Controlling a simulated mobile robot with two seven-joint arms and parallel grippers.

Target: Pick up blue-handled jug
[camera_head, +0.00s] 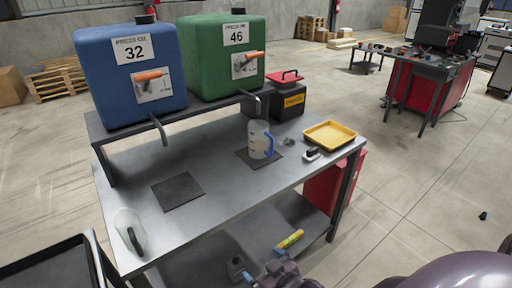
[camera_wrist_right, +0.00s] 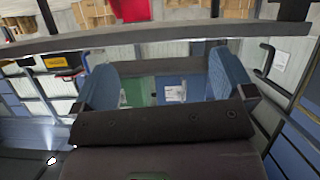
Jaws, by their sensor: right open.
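The blue-handled jug (camera_head: 258,140) stands upright on a dark square mat (camera_head: 243,158) toward the right of the grey workbench. It is clear-walled, and its blue handle faces right. My right gripper (camera_head: 262,264) is low at the bottom of the head view, in front of the bench and well apart from the jug. In the right wrist view the gripper (camera_wrist_right: 165,72) has its two blue-padded fingers spread wide with nothing held between them. I cannot make out the jug in that view. My left gripper is not in view.
A dark-handled jug (camera_head: 127,228) stands at the bench's near left corner. Another dark mat (camera_head: 178,190) is empty. Blue (camera_head: 130,75) and green (camera_head: 222,60) tanks stand behind on a raised shelf.

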